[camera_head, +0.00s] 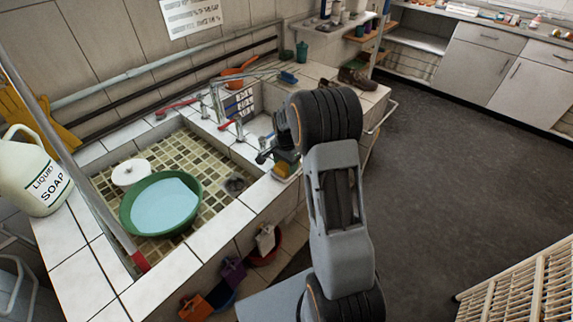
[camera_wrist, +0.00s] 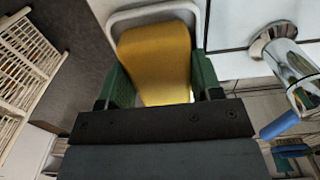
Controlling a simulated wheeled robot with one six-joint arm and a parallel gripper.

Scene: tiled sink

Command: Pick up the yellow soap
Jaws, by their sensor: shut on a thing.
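The yellow soap (camera_wrist: 155,60) is a rounded yellow block between the two green fingers of my gripper (camera_wrist: 160,85) in the wrist view. The fingers are shut on it, one on each side. A pale, round-cornered dish or tray (camera_wrist: 125,17) shows around the soap's far end; I cannot tell whether the soap still touches it. In the head view my gripper (camera_head: 282,160) is at the small basin's front edge, right of the tiled sink. My arm hides part of it there.
A chrome tap (camera_wrist: 290,65) is close on the right in the wrist view. The tiled sink (camera_head: 221,152) holds a green basin of water (camera_head: 128,215) and a white disc (camera_head: 132,172). A soap jug (camera_head: 35,175) stands left. A brown shoe (camera_head: 357,78) lies behind my arm.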

